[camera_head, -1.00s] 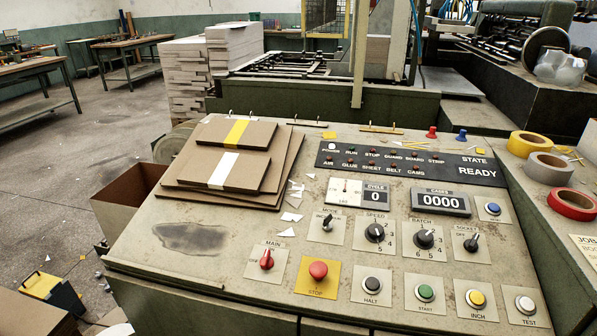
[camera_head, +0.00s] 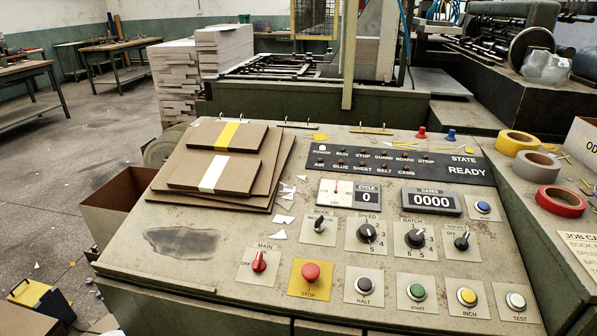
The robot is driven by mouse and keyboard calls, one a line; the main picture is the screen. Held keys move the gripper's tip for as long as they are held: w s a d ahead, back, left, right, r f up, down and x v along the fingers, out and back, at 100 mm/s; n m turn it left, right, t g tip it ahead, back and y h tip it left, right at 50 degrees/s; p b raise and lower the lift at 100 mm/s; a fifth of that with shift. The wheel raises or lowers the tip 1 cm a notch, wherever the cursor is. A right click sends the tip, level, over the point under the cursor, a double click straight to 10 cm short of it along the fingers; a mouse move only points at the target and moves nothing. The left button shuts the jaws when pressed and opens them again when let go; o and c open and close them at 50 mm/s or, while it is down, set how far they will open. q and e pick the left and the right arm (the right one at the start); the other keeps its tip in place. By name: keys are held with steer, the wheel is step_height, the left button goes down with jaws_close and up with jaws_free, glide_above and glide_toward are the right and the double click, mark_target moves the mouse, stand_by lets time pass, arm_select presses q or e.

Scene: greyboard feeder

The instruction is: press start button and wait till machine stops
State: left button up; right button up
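The control panel (camera_head: 215,265) fills the lower middle of the head view. The green START button (camera_head: 417,292) sits in its front row, between the black HALT button (camera_head: 364,285) and the yellow INCH button (camera_head: 467,297). A red STOP button (camera_head: 311,272) is on a yellow plate to the left. The state display (camera_head: 466,171) reads READY. The cases counter (camera_head: 433,202) reads 0000 and the cycle counter (camera_head: 367,196) reads 0. The white POWER lamp (camera_head: 321,149) looks lit. Neither of my grippers shows in this view.
Brown boards with yellow and white bands (camera_head: 225,163) lie on the panel's left, beside paper scraps. Tape rolls (camera_head: 537,167) sit on the right ledge. The machine (camera_head: 300,105) and a stack of grey boards (camera_head: 222,52) stand behind. The front button row is unobstructed.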

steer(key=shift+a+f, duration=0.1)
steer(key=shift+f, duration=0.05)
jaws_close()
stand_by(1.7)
